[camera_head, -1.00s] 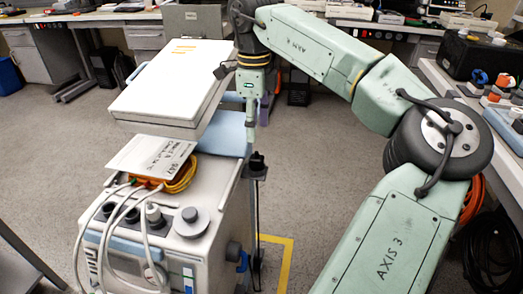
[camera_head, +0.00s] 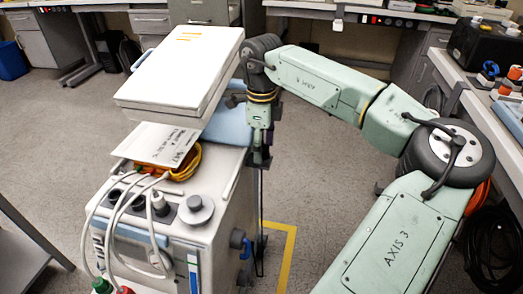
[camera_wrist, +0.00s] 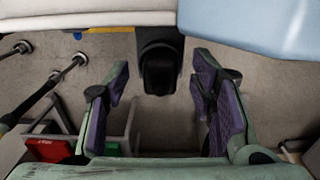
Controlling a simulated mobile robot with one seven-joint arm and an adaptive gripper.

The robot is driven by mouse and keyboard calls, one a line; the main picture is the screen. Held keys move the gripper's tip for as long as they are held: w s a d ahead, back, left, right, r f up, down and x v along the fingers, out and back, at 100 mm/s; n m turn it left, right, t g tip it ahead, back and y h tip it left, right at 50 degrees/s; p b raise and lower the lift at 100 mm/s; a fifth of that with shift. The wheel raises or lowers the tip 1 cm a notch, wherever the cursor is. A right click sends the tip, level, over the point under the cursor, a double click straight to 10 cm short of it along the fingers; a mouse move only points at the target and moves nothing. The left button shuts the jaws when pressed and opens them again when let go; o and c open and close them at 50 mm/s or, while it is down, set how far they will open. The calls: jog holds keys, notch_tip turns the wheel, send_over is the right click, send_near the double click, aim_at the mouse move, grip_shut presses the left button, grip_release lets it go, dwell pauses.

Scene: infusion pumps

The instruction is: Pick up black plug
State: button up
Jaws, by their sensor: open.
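A black rounded part (camera_wrist: 160,68), which looks like the black plug, shows at the top middle of the wrist view, against the side of the pump cart. My gripper (camera_wrist: 161,75) is open, with one purple-padded finger on each side of this part and gaps visible between. Nothing is held. I cannot tell from this view how deep the part sits between the fingers. In the head view my gripper (camera_head: 258,155) points down at the right side of the cart, and the plug cannot be told apart from it there.
The pump cart (camera_head: 215,220) carries a white lidded unit (camera_head: 185,70), a labelled card (camera_head: 158,143), a coiled orange cable (camera_head: 183,165) and white cables. A blue surface (camera_wrist: 255,22) is close at the wrist view's upper right.

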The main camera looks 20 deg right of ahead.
jog(key=shift+f, duration=0.2)
grip_shut()
dwell(0.6)
